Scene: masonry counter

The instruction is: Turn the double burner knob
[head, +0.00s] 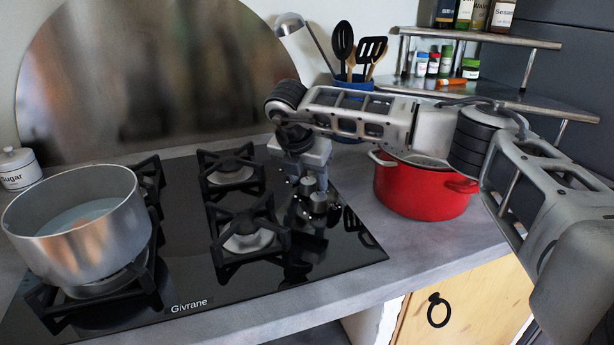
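The black glass cooktop (200,285) has a cluster of metal knobs (319,202) along its right side. Which of them is the double burner knob cannot be told. My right arm reaches in from the right, and my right gripper (300,180) points down right over the far knobs. Its fingertips are small and partly hidden among the knobs, so whether they touch one, or are open or shut, cannot be told. My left gripper is not in view.
A metal pot (85,245) with liquid stands on the left burner. A red pot (420,193) stands right of the cooktop under my arm. Utensils (355,50) and a two-tier spice shelf (480,38) are behind. The counter (420,245) in front is clear.

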